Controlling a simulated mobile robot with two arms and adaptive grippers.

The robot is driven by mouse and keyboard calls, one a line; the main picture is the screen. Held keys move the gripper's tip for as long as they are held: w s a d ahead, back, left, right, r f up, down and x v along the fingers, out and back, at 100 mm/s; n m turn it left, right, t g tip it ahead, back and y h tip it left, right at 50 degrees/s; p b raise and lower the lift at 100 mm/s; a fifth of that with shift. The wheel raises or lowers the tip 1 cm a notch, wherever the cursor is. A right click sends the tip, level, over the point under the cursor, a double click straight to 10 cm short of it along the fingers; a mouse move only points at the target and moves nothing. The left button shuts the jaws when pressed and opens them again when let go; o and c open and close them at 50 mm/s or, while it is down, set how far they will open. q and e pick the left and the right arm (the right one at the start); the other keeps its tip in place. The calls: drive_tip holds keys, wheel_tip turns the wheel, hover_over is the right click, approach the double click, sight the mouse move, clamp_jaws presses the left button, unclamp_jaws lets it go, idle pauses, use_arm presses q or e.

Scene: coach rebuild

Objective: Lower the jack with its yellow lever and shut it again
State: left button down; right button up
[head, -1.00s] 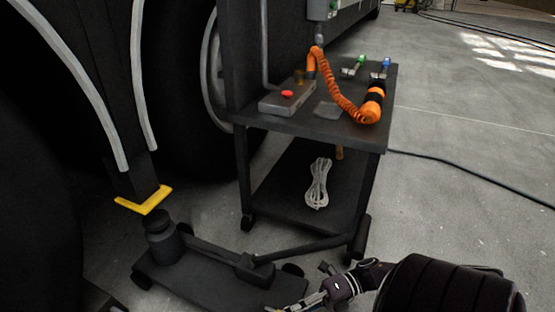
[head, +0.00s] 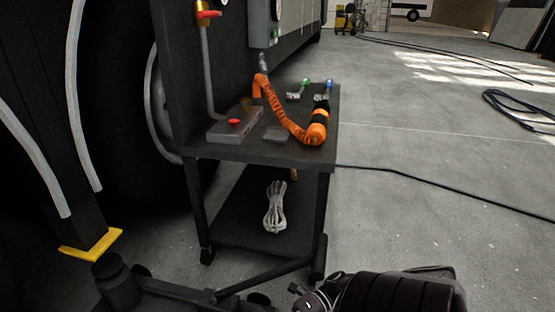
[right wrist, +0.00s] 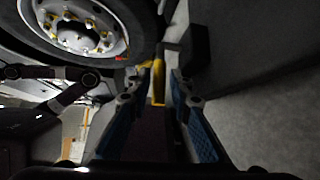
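The dark floor jack (head: 150,298) lies low at the bottom left of the head view, cut off by the lower edge. Its round post (head: 118,285) stands just below a yellow-edged bracket (head: 90,245), with a small gap visible between them. In the right wrist view a yellow lever (right wrist: 158,82) shows between and just beyond the fingertips of my right gripper (right wrist: 158,92). The blue-padded fingers are apart, with dark gaps on both sides of the lever. In the head view my right gripper is mostly cut off at the bottom edge. My left gripper is not in view.
A black cart (head: 255,155) stands behind the jack, carrying a control box (head: 235,125), an orange coiled hose (head: 290,125) and, below, a pale rope (head: 275,208). A large wheel (right wrist: 85,28) is close by in the wrist view. Floor at right is open, crossed by cables.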

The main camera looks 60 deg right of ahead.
drive_tip(key=v, duration=1)
drive_tip(key=shift+d, duration=0.2)
drive_tip(key=shift+s, duration=0.1)
